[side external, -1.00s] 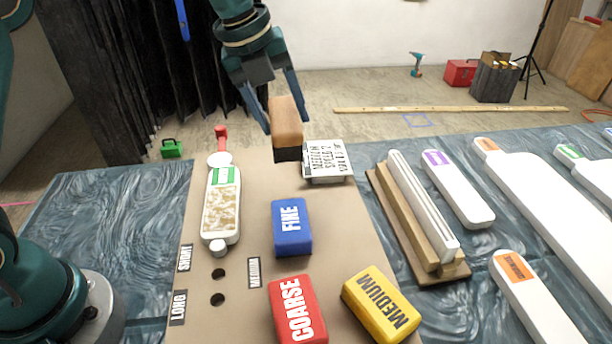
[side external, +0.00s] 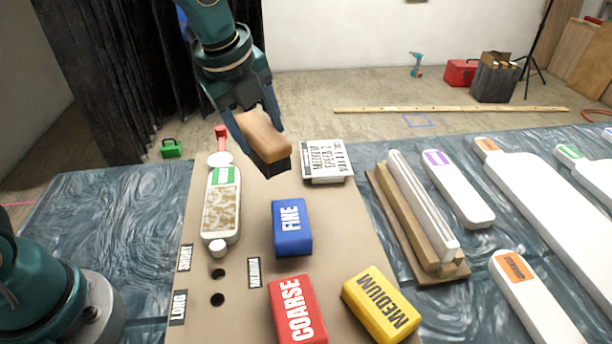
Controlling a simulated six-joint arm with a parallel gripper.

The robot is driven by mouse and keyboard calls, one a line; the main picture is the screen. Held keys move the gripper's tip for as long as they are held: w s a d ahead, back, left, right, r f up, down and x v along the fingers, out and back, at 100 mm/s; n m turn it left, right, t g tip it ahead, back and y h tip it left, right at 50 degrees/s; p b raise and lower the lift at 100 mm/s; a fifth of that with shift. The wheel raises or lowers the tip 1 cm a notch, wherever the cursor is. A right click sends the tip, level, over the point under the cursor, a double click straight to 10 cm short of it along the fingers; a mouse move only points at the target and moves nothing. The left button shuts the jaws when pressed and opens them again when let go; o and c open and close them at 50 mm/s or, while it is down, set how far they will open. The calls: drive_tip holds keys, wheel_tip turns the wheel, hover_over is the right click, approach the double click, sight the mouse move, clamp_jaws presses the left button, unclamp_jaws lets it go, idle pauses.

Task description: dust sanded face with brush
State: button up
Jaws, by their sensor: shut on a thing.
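My gripper (side external: 257,118) is shut on a wooden-backed brush (side external: 263,137) with dark bristles facing down. It holds the brush tilted in the air, above the back part of the brown board. The sanded piece (side external: 221,205) is a white elongated relief with a green label and a patchy tan and white face. It lies on the left of the board, in front of and to the left of the brush. The brush is apart from that face.
Blue FINE (side external: 291,228), red COARSE (side external: 297,309) and yellow MEDIUM (side external: 381,304) blocks sit on the board (side external: 240,322). A red clamp handle (side external: 221,138) rises behind the relief. A wooden rack (side external: 418,222) stands right.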

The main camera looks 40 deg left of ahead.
drive_tip(key=s+r+n+y, duration=0.1)
drive_tip(key=s+n, duration=0.3)
drive_tip(key=s, duration=0.7)
drive_tip(key=shift+s+a+f, duration=0.1)
drive_tip(key=shift+f, duration=1.4)
drive_tip(key=shift+s+f, duration=0.1)
drive_tip(key=shift+f, duration=1.4)
wheel_tip(320, 180, down, 2)
drive_tip(key=shift+f, duration=0.15)
drive_tip(key=shift+w+a, duration=0.6)
drive_tip(key=shift+w, duration=0.05)
drive_tip(key=shift+c, duration=1.2)
drive_tip(key=shift+w+a, duration=2.6)
drive_tip(key=shift+w, duration=0.1)
drive_tip(key=shift+s+d, duration=3.15)
drive_tip(key=shift+s, duration=0.1)
wheel_tip(320, 180, up, 8)
drive_tip(key=shift+r, duration=0.2)
drive_tip(key=shift+s, duration=0.1)
